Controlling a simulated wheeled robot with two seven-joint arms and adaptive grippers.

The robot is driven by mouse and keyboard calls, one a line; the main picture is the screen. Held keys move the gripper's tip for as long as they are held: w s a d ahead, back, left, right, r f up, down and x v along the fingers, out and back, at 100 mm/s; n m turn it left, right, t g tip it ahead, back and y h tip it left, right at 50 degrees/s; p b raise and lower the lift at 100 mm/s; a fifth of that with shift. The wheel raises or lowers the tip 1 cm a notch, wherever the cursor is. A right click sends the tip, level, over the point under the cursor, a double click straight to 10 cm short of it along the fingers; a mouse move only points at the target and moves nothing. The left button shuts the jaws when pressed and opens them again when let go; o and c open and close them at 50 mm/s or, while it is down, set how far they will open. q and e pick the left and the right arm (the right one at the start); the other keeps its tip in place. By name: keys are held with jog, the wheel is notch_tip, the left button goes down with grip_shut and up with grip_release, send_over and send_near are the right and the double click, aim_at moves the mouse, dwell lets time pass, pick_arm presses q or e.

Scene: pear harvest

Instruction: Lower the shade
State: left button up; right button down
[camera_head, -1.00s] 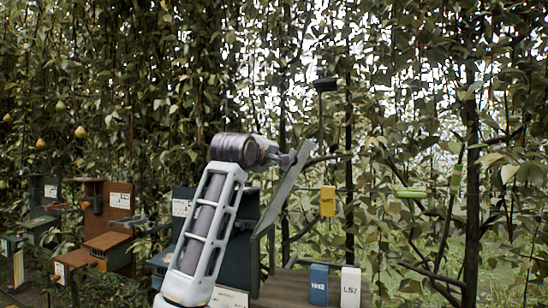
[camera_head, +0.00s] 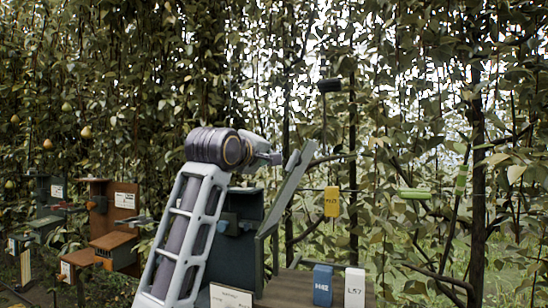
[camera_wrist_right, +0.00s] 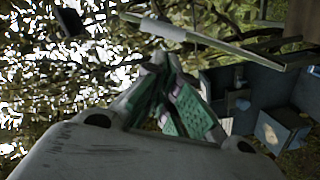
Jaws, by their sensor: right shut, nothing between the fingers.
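A flat grey-green panel (camera_head: 290,186), which looks like the shade, slants up to the right from the side of a dark blue-green box (camera_head: 242,207). In the right wrist view a pale, narrow panel (camera_wrist_right: 215,42), seen nearly edge-on, crosses the top beyond the fingers. My right gripper (camera_head: 277,158) is just left of the panel's upper part; I cannot tell whether they touch. In the wrist view its green-padded fingers (camera_wrist_right: 160,62) converge at the tips and hold nothing. My right arm hides part of the box. My left gripper is not in view.
A blue block (camera_head: 322,286) and a white block (camera_head: 354,288) stand on a wooden surface to the right. A yellow tag (camera_head: 332,201) hangs behind the panel. Brown boxes (camera_head: 116,222) stand at left. A dark object (camera_head: 329,86) tops a thin pole. Dense foliage fills the back.

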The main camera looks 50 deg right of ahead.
jog(key=shift+v, duration=2.2)
